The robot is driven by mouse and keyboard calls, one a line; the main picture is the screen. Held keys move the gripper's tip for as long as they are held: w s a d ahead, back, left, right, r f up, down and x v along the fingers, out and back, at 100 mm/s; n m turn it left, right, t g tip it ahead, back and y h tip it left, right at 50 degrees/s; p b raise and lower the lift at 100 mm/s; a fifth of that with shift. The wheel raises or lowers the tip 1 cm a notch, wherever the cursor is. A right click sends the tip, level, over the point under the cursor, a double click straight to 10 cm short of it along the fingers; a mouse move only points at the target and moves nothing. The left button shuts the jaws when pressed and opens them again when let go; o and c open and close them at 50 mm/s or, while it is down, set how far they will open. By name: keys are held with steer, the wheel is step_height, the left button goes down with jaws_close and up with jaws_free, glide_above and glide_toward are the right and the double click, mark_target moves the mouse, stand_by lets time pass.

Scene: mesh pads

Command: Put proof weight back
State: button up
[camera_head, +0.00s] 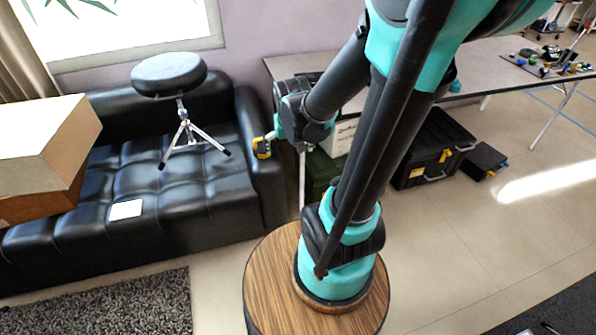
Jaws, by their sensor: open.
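My gripper (263,147) shows small at the end of my arm, in front of the right armrest of the black sofa. It is open, with yellow and dark parts at its end. Nothing is clearly seen between its fingers at this size. I cannot make out a proof weight for certain. A dark mat (540,68) with several small coloured items lies on the far table, too small to name.
A black sofa (195,225) carries a round black stool (168,76), cardboard boxes (40,145) and a flat white square (126,210). A long table (490,60) stands behind my arm. Black cases (432,150) sit below it.

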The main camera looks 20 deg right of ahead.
steer(key=s+f+n, duration=0.1)
steer(key=s+n, duration=0.1)
steer(key=s, duration=0.6)
steer(key=shift+s+f+y, duration=0.3)
steer(key=shift+f, duration=0.1)
steer(key=shift+d, duration=0.1)
stand_by(0.4)
